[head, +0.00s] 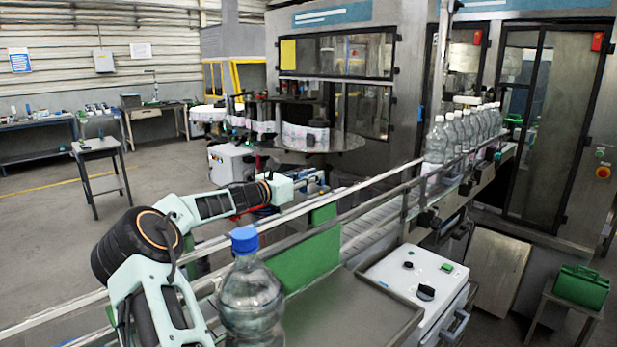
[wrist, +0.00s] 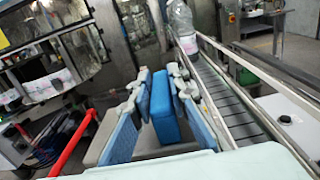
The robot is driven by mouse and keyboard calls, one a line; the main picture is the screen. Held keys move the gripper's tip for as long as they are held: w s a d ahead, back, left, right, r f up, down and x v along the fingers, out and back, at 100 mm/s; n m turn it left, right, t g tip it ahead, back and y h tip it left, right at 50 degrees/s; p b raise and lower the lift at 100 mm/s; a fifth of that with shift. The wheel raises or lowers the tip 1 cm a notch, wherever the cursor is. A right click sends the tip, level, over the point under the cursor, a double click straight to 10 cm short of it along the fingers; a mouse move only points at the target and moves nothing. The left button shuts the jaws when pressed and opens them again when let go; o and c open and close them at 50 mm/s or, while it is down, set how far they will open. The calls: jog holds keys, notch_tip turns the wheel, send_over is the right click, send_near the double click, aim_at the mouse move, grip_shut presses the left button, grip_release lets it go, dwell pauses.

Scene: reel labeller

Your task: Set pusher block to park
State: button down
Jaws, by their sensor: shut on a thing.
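In the wrist view a blue block (wrist: 164,112), which looks like the pusher block, stands between the two fingers of my gripper (wrist: 158,80). The fingers carry lighter blue pads, and my gripper is shut on the block. The block is beside the conveyor (wrist: 228,98), on its left in that view. In the head view my arm reaches across to the far side of the conveyor; the fingers and block are too small or hidden there to make out. I cannot make out a mark for the park position.
Several clear bottles (head: 468,130) stand in a row on the conveyor. A large bottle with a blue cap (head: 244,240) stands in the foreground near my arm. Guide rails (head: 370,183) run along the conveyor. A red bar (wrist: 72,143) lies left of my gripper.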

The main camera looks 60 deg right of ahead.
jog(key=c, duration=1.8)
grip_release()
jog(key=shift+c, duration=0.2)
jog(key=v, duration=1.2)
jog(key=shift+r, duration=0.1)
